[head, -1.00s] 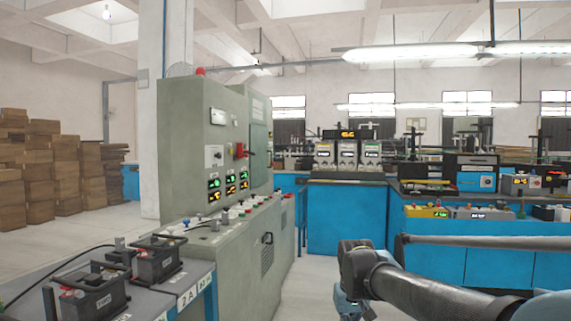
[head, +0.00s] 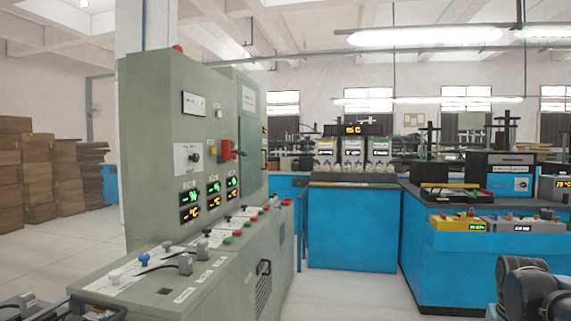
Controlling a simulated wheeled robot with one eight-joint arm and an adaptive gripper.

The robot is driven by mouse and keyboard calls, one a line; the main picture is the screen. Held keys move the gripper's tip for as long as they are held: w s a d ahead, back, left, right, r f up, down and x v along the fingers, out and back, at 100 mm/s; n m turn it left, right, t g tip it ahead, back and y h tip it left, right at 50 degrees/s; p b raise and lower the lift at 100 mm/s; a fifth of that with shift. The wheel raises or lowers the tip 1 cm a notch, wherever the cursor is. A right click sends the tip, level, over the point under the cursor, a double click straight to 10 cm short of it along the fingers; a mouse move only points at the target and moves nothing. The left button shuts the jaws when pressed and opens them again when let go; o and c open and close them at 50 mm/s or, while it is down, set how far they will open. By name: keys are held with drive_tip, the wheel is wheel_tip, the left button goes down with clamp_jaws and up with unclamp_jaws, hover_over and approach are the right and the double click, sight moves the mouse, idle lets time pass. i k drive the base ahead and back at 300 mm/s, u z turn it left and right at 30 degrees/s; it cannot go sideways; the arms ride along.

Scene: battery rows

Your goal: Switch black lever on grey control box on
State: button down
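The grey-green control box (head: 155,120) stands left of the middle, with a tall upright panel and a lower sloping desk. A red switch block (head: 226,150) sits on its upright panel, with a small black lever (head: 240,153) sticking out to the right. Whether this lever is up or down is too small to tell. A black handle (head: 264,268) also shows low on the box's side face. My gripper is not in view; only a dark part of my arm shows at the lower right, well apart from the box.
Green and yellow displays (head: 213,188) and several small knobs and buttons are on the box. Blue workbenches (head: 352,228) stand behind and to the right. Pale floor (head: 345,292) is clear between box and benches. Stacked cartons (head: 68,180) stand far left.

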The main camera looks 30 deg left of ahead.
sight(239, 153)
drive_tip(key=z, duration=0.05)
drive_tip(key=i, duration=1.1)
drive_tip(key=u, duration=0.7)
drive_tip(key=i, duration=0.9)
drive_tip(key=u, duration=0.9)
drive_tip(key=i, duration=0.3)
drive_tip(key=u, duration=0.15)
